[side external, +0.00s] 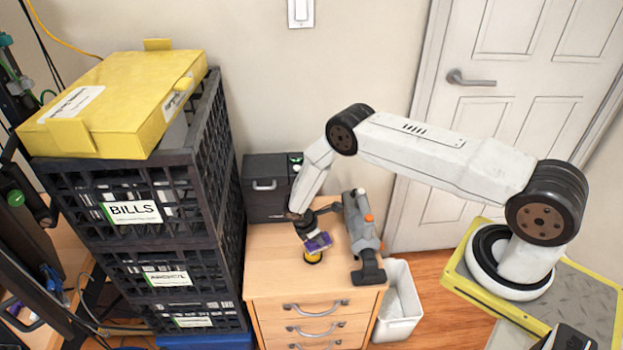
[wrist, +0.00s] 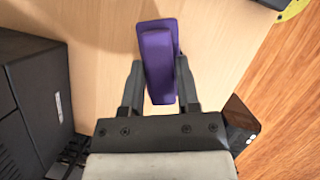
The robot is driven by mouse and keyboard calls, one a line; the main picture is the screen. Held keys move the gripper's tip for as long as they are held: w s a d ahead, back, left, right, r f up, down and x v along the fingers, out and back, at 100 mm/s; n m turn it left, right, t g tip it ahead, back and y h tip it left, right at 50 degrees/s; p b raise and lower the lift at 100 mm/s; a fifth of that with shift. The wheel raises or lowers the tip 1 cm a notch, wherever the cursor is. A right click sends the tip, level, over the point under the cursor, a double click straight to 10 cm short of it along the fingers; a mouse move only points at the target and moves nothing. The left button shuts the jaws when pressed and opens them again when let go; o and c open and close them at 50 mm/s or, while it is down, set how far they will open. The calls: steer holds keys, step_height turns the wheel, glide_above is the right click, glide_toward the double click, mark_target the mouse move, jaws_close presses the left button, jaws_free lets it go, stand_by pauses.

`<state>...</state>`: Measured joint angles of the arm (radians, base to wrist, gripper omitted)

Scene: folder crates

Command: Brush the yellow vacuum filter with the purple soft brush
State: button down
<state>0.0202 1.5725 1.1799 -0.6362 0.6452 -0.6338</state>
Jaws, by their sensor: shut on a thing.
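My gripper (side external: 311,233) is low over the wooden drawer cabinet in the side view, shut on the purple soft brush (side external: 320,243). In the wrist view the brush (wrist: 156,50) sits between the two fingers of my gripper (wrist: 158,66), its long purple body pointing away from the palm. The yellow vacuum filter (side external: 313,258) stands on the cabinet top directly below the brush in the side view. Its upper part is covered by the brush, and I cannot tell whether they touch. The filter is hidden in the wrist view.
A grey handheld vacuum (side external: 364,238) lies right of the filter on the cabinet (side external: 270,280). A black box (side external: 264,190) stands behind. Stacked black crates (side external: 130,185) with a yellow folder box (side external: 120,100) rise at left. A white bin (side external: 402,300) stands right of the cabinet.

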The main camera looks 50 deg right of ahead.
steer(key=shift+s+d, duration=0.3)
steer(key=shift+d, duration=0.25)
steer(key=shift+r, duration=0.75)
steer(key=shift+a, duration=0.1)
steer(key=shift+w+a+f, duration=0.1)
steer(key=shift+w+a, duration=0.3)
steer(key=shift+a, duration=0.5)
steer(key=shift+w+a, duration=0.4)
steer(key=shift+a, duration=0.5)
steer(key=shift+w+a+f, duration=0.1)
steer(key=shift+w+a, duration=0.3)
steer(key=shift+a, duration=0.5)
steer(key=shift+r, duration=0.1)
steer(key=shift+r, duration=1.95)
steer(key=shift+r, duration=0.1)
